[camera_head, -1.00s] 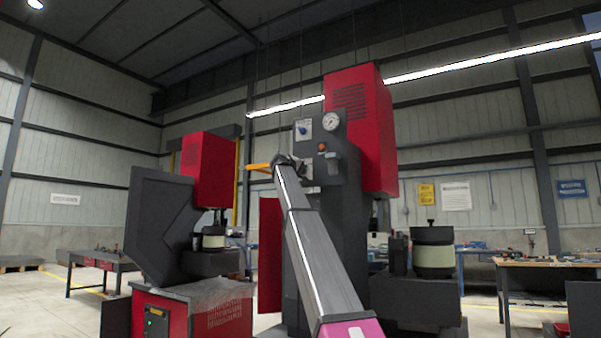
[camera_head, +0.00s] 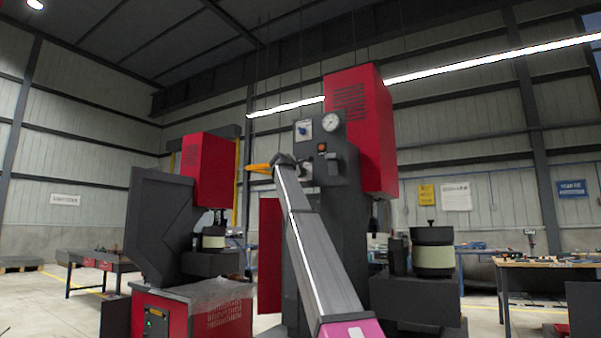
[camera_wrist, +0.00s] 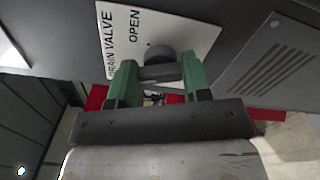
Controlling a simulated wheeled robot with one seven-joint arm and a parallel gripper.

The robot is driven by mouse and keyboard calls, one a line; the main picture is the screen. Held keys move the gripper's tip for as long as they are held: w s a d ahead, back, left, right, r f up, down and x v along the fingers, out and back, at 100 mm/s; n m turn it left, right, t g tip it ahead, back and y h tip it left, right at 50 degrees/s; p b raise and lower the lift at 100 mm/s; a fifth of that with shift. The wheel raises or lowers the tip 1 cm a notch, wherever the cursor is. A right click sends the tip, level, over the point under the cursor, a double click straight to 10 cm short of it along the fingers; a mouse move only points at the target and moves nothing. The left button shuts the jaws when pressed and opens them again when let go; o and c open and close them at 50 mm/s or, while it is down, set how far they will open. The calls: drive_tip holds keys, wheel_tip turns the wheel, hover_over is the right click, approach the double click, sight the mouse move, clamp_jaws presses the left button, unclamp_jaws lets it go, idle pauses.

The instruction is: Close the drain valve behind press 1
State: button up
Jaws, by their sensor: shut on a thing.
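In the wrist view, a white plate (camera_wrist: 182,32) reads "DRAIN VALVE" and "OPEN". The dark valve handle (camera_wrist: 160,73) sits in front of it, with a round hub above the bar. My gripper (camera_wrist: 159,76) has its green fingers on both sides of the handle and is shut on it. The lower part of the valve is hidden between the fingers. In the head view, my arm reaches up to the dark column of the red-topped press (camera_head: 357,100). My fingers and the valve cannot be made out there.
An orange piece (camera_head: 258,167) sticks out left of my arm's end. A second press (camera_head: 207,168) stands left. A workbench (camera_head: 545,264) stands right.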

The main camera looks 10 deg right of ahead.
drive_tip(key=shift+n, duration=2.2)
drive_tip(key=o, duration=0.9)
drive_tip(key=shift+o, duration=0.2)
drive_tip(key=shift+s+a, duration=0.1)
drive_tip(key=v, duration=1)
drive_tip(key=shift+s+a, duration=0.2)
drive_tip(key=shift+s, duration=0.05)
